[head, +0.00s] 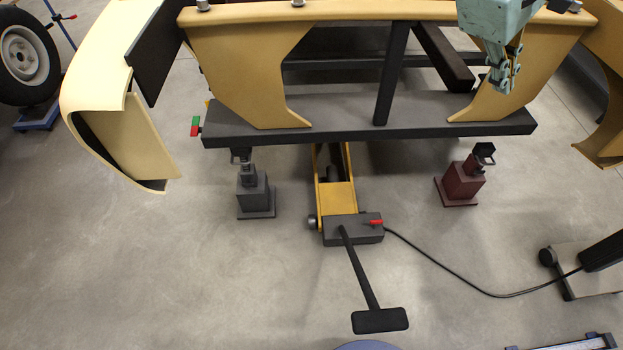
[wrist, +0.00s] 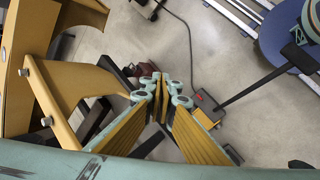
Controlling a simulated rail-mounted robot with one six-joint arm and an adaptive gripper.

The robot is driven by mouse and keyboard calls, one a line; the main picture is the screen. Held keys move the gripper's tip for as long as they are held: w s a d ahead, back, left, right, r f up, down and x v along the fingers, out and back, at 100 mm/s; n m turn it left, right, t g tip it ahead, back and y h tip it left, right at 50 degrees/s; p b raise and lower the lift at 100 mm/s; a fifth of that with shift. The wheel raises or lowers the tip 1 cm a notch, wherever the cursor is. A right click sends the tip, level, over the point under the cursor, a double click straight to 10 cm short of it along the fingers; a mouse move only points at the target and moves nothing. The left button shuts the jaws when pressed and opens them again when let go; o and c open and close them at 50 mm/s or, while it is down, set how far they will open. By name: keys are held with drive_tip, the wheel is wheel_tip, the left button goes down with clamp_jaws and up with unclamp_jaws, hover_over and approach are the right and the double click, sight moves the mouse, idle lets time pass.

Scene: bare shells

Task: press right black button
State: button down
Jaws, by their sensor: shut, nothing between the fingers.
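My gripper (head: 505,86) hangs at the upper right of the head view, in front of the right yellow bracket (head: 545,60). Its fingers are shut together and empty, and they also show in the wrist view (wrist: 161,84). No part is plainly marked as a black button. A small black square piece (head: 485,150) tops the dark red stand (head: 461,184) on the right, below my gripper and apart from it. A similar black piece (head: 241,155) tops the grey stand (head: 254,194) on the left.
A dark crossbeam (head: 370,122) runs above both stands. A yellow floor jack (head: 338,195) with a black handle (head: 361,280) stands between them. A black cable (head: 440,270) runs right. A cream panel (head: 95,85) stands left. The front floor is mostly clear.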

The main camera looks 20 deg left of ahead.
drive_tip(key=w+a+f+n+t+p, duration=0.1)
drive_tip(key=w+a+f+n, duration=0.3)
drive_tip(key=w+a+f, duration=0.4)
drive_tip(key=w+a+f+n+t, duration=0.2)
drive_tip(key=w+a+f+n, duration=0.3)
drive_tip(key=w+a, duration=0.55)
drive_tip(key=w+a+f+n+t+p, duration=0.1)
drive_tip(key=w+a+f+n, duration=0.15)
drive_tip(key=a+f, duration=0.8)
drive_tip(key=w+a+f+n+t, duration=0.2)
drive_tip(key=a+f+n, duration=0.2)
drive_tip(key=a+f, duration=0.65)
drive_tip(key=s+a+f+n+y, duration=0.3)
drive_tip(key=a+f+n, duration=0.1)
drive_tip(key=a+f, duration=0.8)
drive_tip(key=s+a+f+n+y, duration=0.2)
drive_tip(key=s+a+f, duration=0.4)
drive_tip(key=f, duration=0.5)
drive_tip(key=s+a+f+n+y+p, duration=0.1)
drive_tip(key=s+a+f+n, duration=0.3)
drive_tip(key=f, duration=0.7)
drive_tip(key=s+a+f+n+y, duration=0.2)
drive_tip(key=s+a+f+n, duration=0.2)
drive_tip(key=s+a+f, duration=0.4)
drive_tip(key=s+f, duration=0.3)
drive_tip(key=shift+a+f+y+p, duration=0.3)
drive_tip(key=shift+a+f+p, duration=0.05)
drive_tip(key=shift+p, duration=0.05)
drive_tip(key=shift+w+f, duration=0.1)
drive_tip(key=shift+w, duration=0.05)
